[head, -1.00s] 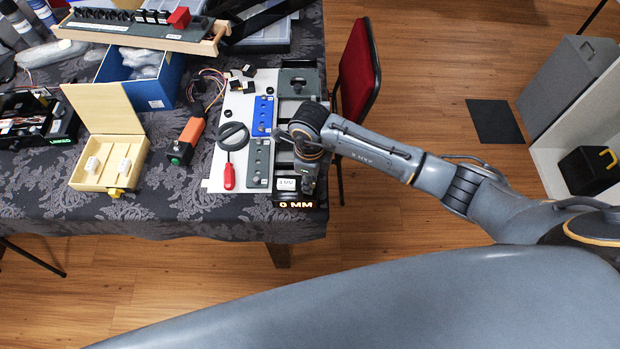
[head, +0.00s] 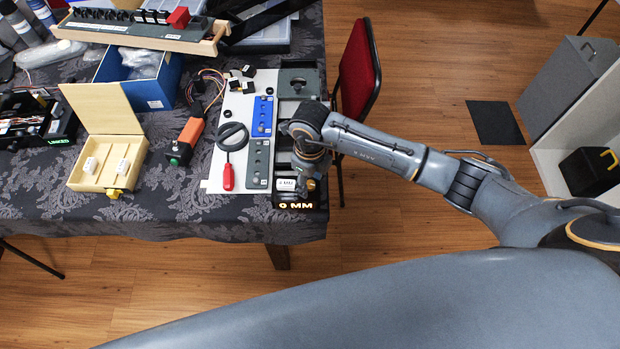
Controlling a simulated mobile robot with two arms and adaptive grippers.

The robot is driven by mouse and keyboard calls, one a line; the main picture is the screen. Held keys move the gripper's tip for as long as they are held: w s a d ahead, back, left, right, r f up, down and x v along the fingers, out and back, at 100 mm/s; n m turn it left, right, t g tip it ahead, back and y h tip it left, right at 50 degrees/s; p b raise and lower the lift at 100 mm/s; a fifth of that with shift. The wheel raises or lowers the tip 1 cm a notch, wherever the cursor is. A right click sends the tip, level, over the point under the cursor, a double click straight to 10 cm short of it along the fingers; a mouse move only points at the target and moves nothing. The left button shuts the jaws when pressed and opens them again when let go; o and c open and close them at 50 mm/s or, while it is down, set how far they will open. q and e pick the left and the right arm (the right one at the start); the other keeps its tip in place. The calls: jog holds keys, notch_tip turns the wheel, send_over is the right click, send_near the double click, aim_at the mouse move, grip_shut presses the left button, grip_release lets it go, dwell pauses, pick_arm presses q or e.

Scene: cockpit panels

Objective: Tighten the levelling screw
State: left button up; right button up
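My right gripper (head: 306,184) points down over the near end of a dark panel at the table's right edge. Its fingers are mostly hidden under my own wrist, so I cannot tell whether they are open or shut. A lit display (head: 296,205) reading "0 MM" sits at the panel's near end, just below the gripper, with a small white label (head: 286,184) above it. The levelling screw cannot be made out; the gripper and wrist cover that part of the panel. My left gripper is not in view.
An open wooden box (head: 107,165) and a blue bin (head: 141,84) stand further left. A red chair (head: 359,70) is beside the table.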

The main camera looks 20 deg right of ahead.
aim_at(310, 184)
notch_tip(310, 184, up, 12)
dwell(0.6)
